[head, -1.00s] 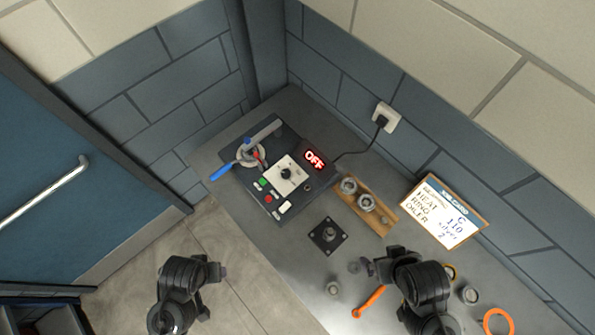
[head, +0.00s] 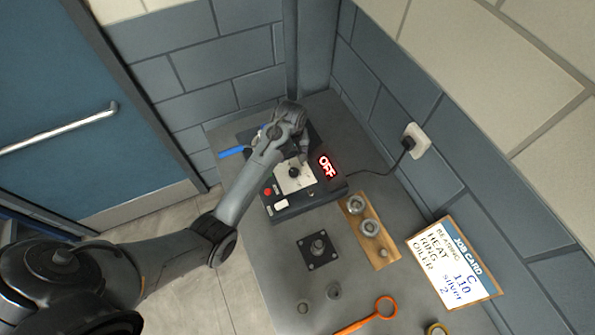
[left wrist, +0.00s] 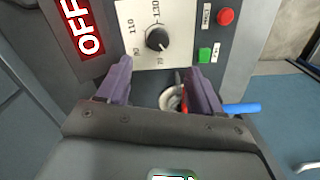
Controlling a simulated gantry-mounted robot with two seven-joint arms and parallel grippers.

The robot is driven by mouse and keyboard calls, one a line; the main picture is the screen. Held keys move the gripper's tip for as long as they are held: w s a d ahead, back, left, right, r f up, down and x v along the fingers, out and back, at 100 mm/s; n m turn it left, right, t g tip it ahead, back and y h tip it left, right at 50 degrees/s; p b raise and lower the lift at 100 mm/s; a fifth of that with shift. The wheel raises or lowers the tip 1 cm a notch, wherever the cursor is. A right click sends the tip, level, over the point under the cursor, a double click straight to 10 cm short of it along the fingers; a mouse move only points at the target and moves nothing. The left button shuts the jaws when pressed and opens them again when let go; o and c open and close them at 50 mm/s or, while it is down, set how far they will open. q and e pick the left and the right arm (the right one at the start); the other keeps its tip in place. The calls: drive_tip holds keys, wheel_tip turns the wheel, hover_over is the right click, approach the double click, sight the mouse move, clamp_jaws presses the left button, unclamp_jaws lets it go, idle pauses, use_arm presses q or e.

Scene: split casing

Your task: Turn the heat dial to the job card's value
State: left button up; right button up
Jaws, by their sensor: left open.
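The heat dial (left wrist: 157,39) is a black knob on a white scale plate (left wrist: 133,18) in the left wrist view. Numbers such as 110 and 130 are printed around it; its pointer appears to face the lowest number, though this is small. In the head view the dial (head: 294,173) sits on the dark heater unit (head: 315,199), whose red display (head: 327,166) reads OFF. My left gripper (left wrist: 161,78) is open and empty, its fingers just short of the dial. It also shows above the unit (head: 298,150). The job card (head: 455,265) reads HEAT 110. My right gripper is out of view.
A red button (left wrist: 226,16), a green button (left wrist: 205,55) and a blue handle (left wrist: 241,109) lie close to the dial. A wooden rack (head: 380,254) with metal rings, a black square plate (head: 331,256) and an orange tool (head: 384,307) are on the bench.

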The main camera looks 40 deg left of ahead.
sight(293, 171)
use_arm(q)
wheel_tip(293, 171, down, 10)
drive_tip(key=shift+w+d+f, duration=0.1)
drive_tip(key=shift+f, duration=0.05)
idle(0.4)
drive_tip(key=c, duration=1.1)
